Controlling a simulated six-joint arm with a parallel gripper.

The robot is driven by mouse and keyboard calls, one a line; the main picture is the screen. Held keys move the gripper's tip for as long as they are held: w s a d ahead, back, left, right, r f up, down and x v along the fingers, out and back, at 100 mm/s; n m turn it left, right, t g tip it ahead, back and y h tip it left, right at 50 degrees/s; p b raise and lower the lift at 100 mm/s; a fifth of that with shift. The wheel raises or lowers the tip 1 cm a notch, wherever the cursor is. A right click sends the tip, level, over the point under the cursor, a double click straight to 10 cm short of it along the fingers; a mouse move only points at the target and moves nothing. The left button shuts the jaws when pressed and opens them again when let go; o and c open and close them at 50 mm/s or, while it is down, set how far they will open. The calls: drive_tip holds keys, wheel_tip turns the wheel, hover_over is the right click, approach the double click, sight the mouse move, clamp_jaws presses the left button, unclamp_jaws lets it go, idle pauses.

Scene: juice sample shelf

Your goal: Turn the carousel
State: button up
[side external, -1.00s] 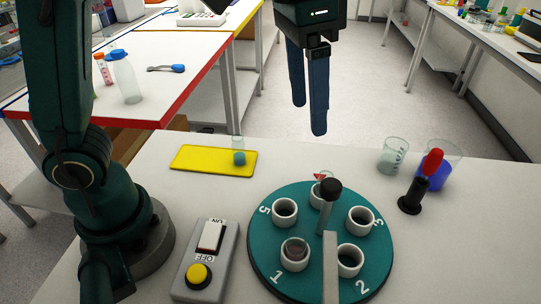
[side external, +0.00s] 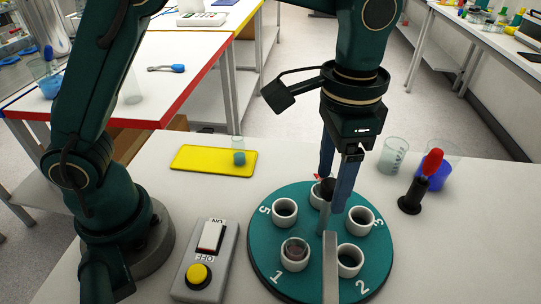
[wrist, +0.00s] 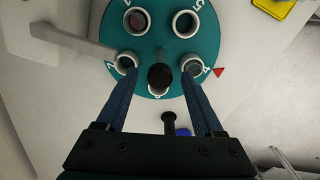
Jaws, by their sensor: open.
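The teal carousel (side external: 320,222) is a round disc with numbered white cups around its rim. It also shows in the wrist view (wrist: 160,45). The cup by number 1 (side external: 294,257) holds something dark red; the cups by 5 (side external: 285,212) and 2 (side external: 350,260) look empty. A black-topped centre knob (wrist: 160,76) stands upright, partly hidden by a finger in the side view. My gripper (side external: 332,196) points down over the carousel. It is open, its fingers on either side of the knob with gaps visible in the wrist view (wrist: 161,80).
A grey bar (side external: 330,268) reaches over the carousel's front edge. A red triangle marker (wrist: 218,72) lies beside cup 4.

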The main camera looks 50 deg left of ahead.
drive_tip(key=shift+f, duration=0.1)
clamp_jaws()
idle(1.4)
